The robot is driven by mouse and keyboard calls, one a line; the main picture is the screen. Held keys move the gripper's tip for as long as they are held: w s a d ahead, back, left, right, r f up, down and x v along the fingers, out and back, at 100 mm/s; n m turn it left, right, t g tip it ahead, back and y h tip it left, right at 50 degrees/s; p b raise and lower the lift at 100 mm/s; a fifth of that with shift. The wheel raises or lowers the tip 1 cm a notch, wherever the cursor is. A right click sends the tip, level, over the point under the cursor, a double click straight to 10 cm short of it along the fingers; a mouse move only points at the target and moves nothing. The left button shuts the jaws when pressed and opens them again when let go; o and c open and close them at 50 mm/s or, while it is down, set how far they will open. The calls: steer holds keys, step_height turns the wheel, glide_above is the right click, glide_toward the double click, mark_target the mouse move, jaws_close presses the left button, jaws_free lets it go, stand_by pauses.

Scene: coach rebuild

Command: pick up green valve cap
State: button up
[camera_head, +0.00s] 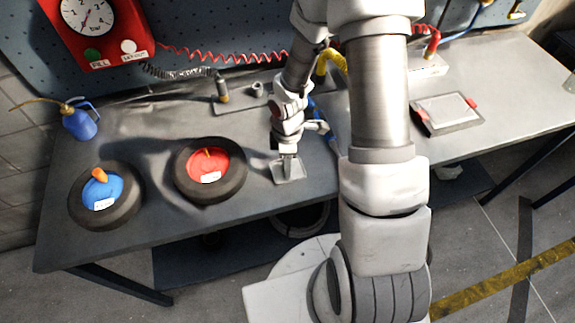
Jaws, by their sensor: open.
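I cannot make out a green valve cap in the head view; it may be hidden by my gripper or arm, or too small to tell. My gripper (288,156) points down close above a small grey plate (291,174) near the bench's front edge. Its jaws are open, and I see nothing held between them. Whether the fingertips touch the plate or anything on it is too small to tell. A wheel with a red hub (208,169) lies just left of the gripper. A wheel with a blue hub (105,196) and an orange cone lies farther left.
A grey tray (240,108) with small metal parts lies behind the gripper. A blue oil can (80,122) stands at the far left. A red gauge box (97,30) with a coiled red hose is behind. A framed pad (446,112) lies right of my arm.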

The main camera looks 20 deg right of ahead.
jaws_close()
steer(key=shift+r, duration=0.1)
stand_by(0.3)
steer(key=shift+r, duration=0.4)
steer(key=r, duration=0.3)
steer(key=shift+d+r, duration=0.2)
steer(key=shift+r, duration=0.15)
steer(key=s+d+r+p, duration=0.6)
steer(key=d+r, duration=0.3)
steer(key=r, duration=0.2)
steer(key=shift+d+p, duration=0.3)
steer(key=shift+p, duration=0.4)
steer(key=shift+w+a, duration=0.1)
